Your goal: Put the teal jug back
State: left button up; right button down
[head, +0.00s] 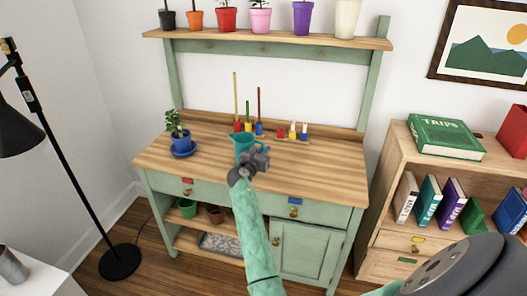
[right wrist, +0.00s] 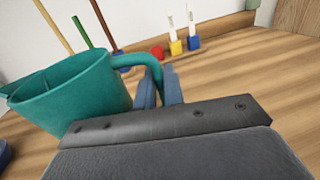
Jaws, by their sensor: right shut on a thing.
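The teal jug (head: 241,142) is at the middle of the green potting bench's wooden top (head: 310,165). My right gripper (head: 256,160) is in front of it and partly covers it. In the right wrist view the jug (right wrist: 75,95) is large at the left, with its handle toward my right gripper (right wrist: 160,88). The gripper's two fingers are shut on the handle. The jug looks slightly tilted in that view. I cannot tell whether its base touches the bench top. My left gripper is not in view.
Pots line the upper shelf (head: 270,40). A bookcase (head: 400,150) is at right, a black lamp (head: 70,160) at left. The bench's right side is clear.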

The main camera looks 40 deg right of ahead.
dwell(0.3)
jog(key=c, duration=1.9)
grip_release()
jog(key=shift+f, duration=0.15)
jog(key=o, duration=0.4)
